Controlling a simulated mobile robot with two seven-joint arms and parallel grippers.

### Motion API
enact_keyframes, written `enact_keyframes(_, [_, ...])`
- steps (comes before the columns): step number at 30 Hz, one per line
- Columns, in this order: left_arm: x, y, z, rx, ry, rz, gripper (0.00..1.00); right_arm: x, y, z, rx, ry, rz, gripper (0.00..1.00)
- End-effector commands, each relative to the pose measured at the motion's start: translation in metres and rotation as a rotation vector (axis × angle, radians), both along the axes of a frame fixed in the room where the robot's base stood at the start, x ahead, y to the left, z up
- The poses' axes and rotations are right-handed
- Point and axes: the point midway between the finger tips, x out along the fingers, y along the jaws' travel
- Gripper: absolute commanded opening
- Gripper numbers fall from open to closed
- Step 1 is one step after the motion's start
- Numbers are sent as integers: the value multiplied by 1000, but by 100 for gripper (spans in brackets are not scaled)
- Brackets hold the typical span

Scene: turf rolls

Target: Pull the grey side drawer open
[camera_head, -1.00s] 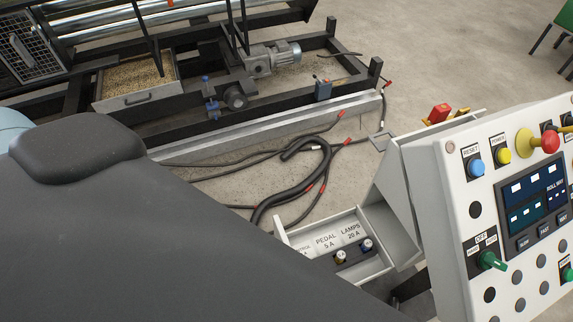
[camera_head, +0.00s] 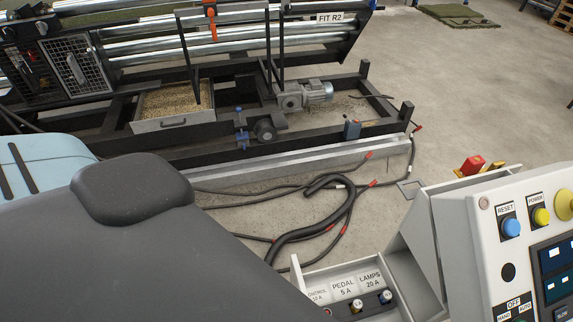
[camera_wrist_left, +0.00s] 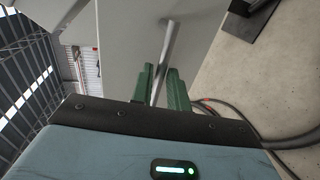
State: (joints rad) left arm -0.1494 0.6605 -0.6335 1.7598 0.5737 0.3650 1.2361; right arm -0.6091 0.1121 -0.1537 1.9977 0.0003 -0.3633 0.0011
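The grey side drawer (camera_head: 298,276) stands open at the side of the control console (camera_head: 475,250) in the head view. Inside it are labels reading PEDAL 5 A and LAMPS 20 A, and small fuses (camera_head: 386,297). My dark arm hides its front and handle there. In the left wrist view, the green fingers of my left gripper (camera_wrist_left: 160,78) stand apart on either side of a thin metal bar (camera_wrist_left: 168,42) in front of a grey panel (camera_wrist_left: 120,40). Gaps show between bar and fingers. My left gripper is hidden in the head view. My right gripper is not in view.
Black cables (camera_head: 320,215) lie on the concrete floor beyond the drawer. A dark machine frame (camera_head: 290,140) with a tray of grain-like material (camera_head: 172,122) stands behind. The console carries buttons, a display and a red item (camera_head: 472,165) near its top. Open floor (camera_head: 470,90) lies at the back right.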

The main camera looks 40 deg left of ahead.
Motion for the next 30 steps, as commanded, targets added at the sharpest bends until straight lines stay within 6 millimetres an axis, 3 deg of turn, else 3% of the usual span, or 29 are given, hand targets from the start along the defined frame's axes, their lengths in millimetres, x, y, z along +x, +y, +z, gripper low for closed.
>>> enact_keyframes(6, [-29, 20, 8, 3, 4, -2, 17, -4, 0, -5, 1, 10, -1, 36])
enact_keyframes(12, [-41, 30, 13, 1, 0, -1, 17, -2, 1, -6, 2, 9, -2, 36])
enact_keyframes(30, [-42, 31, 14, 0, -1, 0, 17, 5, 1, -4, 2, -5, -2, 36])
